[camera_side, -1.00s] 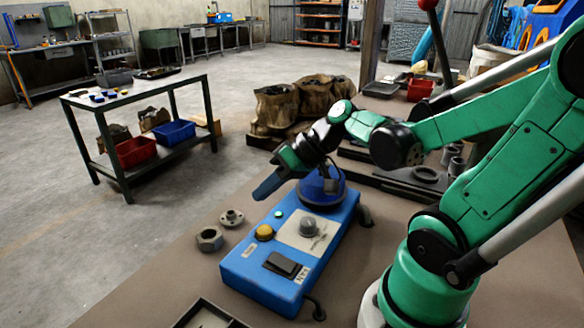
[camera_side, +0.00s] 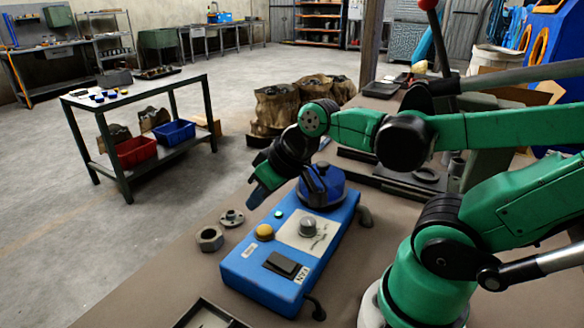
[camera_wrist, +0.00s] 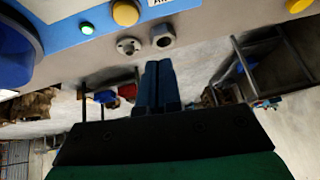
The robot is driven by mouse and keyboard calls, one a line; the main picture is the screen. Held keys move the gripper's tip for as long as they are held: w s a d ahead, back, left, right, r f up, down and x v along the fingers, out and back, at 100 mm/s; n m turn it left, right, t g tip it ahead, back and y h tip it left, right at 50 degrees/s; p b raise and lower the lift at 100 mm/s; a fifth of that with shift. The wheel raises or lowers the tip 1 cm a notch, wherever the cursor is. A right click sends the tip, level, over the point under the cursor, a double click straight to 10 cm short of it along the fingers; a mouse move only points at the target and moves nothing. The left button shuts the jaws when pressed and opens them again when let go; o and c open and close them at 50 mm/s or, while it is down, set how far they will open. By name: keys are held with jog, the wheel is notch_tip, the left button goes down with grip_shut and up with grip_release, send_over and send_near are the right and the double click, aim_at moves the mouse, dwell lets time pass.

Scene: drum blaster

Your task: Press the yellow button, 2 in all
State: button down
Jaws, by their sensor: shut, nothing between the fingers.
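The yellow button (camera_side: 264,232) is a round dome on the blue control box (camera_side: 250,283), near its left edge. It also shows at the top of the wrist view (camera_wrist: 126,13). My gripper (camera_side: 252,204) is shut and empty. It hangs above the far left part of the box, beyond the yellow button and apart from it. In the wrist view my shut blue fingers (camera_wrist: 158,72) point toward the box, below the button and right of it in the picture. Nothing covers the button in the side view.
The box also carries a small green light (camera_side: 279,213), a grey knob (camera_side: 308,227), a black switch (camera_side: 281,265) and a blue domed part (camera_side: 322,187). A flanged ring (camera_side: 232,217) and a hex nut (camera_side: 210,239) lie beside it. A dark tray (camera_side: 205,312) sits at the front.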

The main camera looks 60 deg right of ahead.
jog(key=shift+w+a+r+n+t+h, duration=0.1)
jog(key=shift+a+r+n+t+h, duration=0.25)
jog(key=shift+r, duration=0.2)
notch_tip(320, 180, up, 6)
jog(key=g+h, duration=0.1)
jog(key=g, duration=0.6)
send_over(264, 230)
jog(key=a, duration=0.1)
jog(key=shift+s+a+r, duration=0.15)
jog(key=shift+s+r, duration=0.05)
jog(key=shift+s, duration=0.15)
jog(key=shift+f, duration=0.15)
jog(key=f, duration=0.9)
jog(key=d+f, duration=0.1)
jog(key=f, duration=0.3)
jog(key=shift+w+f, duration=0.3)
jog(key=shift+f, duration=0.05)
jog(key=shift+f, duration=0.1)
